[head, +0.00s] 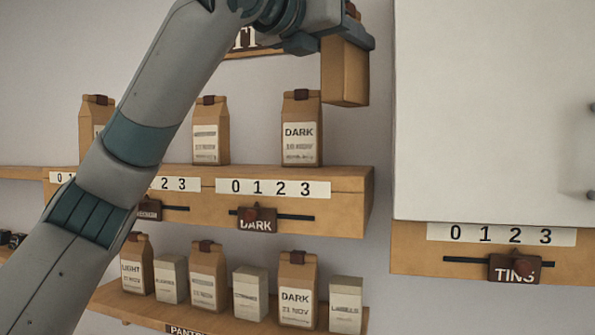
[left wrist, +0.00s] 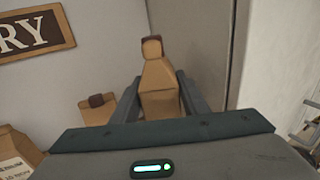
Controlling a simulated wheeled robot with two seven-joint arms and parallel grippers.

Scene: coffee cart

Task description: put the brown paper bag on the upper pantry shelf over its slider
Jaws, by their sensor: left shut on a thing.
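My left gripper (head: 333,40) is shut on a brown paper bag (head: 345,75) and holds it in the air above the right end of the upper pantry shelf (head: 350,180). In the left wrist view the held bag (left wrist: 158,85) sits between the two fingers, with its dark clip showing. The bag's label is not visible. Below the shelf numbers, a slider marked DARK (head: 256,222) sits near the left of its slot, under the 0 to 1 part of the scale. My right gripper is not in view.
A bag labelled DARK (head: 301,130) and a second bag (head: 211,132) stand on the upper shelf. The lower shelf (head: 225,322) holds several bags and cartons. A white cabinet panel (head: 490,110) stands to the right, above a TINS slider (head: 515,268).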

